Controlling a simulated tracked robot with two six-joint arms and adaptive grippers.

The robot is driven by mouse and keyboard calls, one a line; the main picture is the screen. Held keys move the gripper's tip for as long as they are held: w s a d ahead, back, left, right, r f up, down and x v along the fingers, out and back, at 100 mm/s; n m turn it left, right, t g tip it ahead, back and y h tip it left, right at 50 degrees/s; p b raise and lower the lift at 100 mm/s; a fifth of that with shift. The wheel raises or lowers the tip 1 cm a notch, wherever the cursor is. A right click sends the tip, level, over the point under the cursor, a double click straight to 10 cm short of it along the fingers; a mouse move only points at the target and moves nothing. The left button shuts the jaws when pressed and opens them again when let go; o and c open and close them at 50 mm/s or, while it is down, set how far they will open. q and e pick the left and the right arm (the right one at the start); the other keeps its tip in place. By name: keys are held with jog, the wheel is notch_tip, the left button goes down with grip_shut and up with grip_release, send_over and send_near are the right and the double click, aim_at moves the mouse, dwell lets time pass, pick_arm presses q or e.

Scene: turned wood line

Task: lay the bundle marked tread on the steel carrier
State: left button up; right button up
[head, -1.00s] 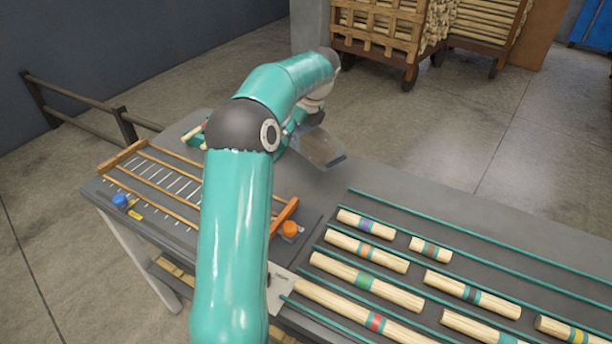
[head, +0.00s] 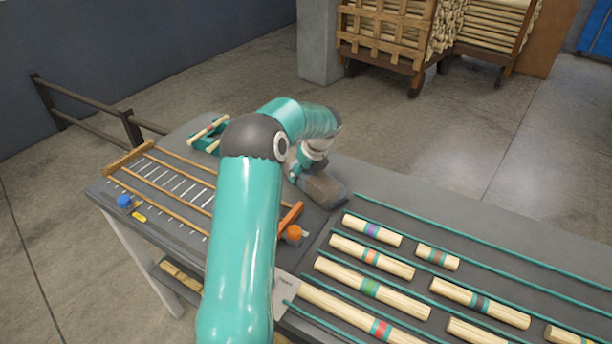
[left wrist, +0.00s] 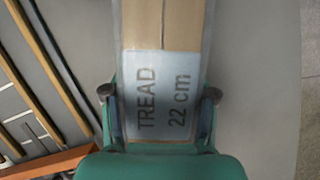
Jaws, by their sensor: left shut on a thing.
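The bundle marked tread (left wrist: 160,75) shows in the left wrist view as light brown pieces in clear wrap, with a pale label reading "TREAD 22 cm". My left gripper (left wrist: 160,112) is shut on it, one finger at each side. I cannot make out a steel carrier. My right gripper is out of view.
A ruled board with wooden rails (head: 165,158) lies left, with a blue knob (head: 124,201) and an orange stop (head: 291,215). A teal holder with wood pieces (head: 208,136) stands behind. Colour-banded rods (head: 370,257) lie between teal rails at right. The bench's back strip is bare.

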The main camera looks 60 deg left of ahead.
pick_arm(q)
jog(key=o, duration=1.5)
